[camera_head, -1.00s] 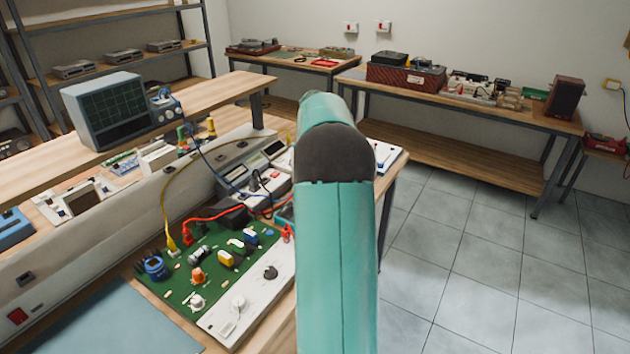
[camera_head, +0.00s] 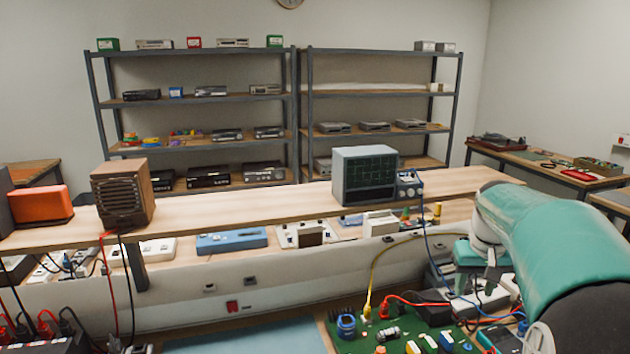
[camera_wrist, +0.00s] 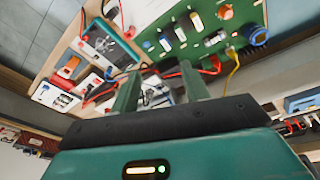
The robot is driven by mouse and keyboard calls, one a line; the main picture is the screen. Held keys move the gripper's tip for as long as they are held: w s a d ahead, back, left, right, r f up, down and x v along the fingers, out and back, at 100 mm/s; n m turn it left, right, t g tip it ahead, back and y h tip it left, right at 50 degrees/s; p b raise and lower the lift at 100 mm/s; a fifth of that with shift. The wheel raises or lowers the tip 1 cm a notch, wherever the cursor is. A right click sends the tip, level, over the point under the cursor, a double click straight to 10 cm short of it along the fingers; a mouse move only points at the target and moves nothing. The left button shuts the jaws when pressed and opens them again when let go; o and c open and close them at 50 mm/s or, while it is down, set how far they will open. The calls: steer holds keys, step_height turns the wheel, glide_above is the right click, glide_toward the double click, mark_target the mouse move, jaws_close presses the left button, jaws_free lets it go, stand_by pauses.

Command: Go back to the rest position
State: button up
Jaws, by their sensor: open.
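My gripper (camera_wrist: 160,84) shows in the wrist view with its two green fingers apart and nothing between them. Beyond the fingers is the bench with a green circuit board (camera_wrist: 180,30) and other test gear. In the head view my teal arm fills the lower right, bent over the bench.
A raised wooden shelf (camera_head: 245,208) runs along the bench, bearing a grey oscilloscope (camera_head: 364,175) and a brown speaker box (camera_head: 123,195). Red and yellow cables cross the bench near my arm. Metal racks with devices stand behind. A blue mat (camera_head: 250,338) lies bare in front.

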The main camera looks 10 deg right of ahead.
steer(key=s+a+r+n+t, duration=0.1)
steer(key=s+a, duration=0.3)
steer(key=a, duration=0.5)
steer(key=s+a+r+n+t, duration=0.1)
steer(key=s+a+r, duration=0.15)
steer(key=a, duration=0.65)
steer(key=s+a+f+n+t+y, duration=0.1)
steer(key=s+a+f+t, duration=0.1)
steer(key=s+a+f, duration=0.3)
steer(key=shift+s+a+n, duration=0.3)
steer(key=shift+s+a, duration=2.1)
steer(key=shift+s, duration=0.25)
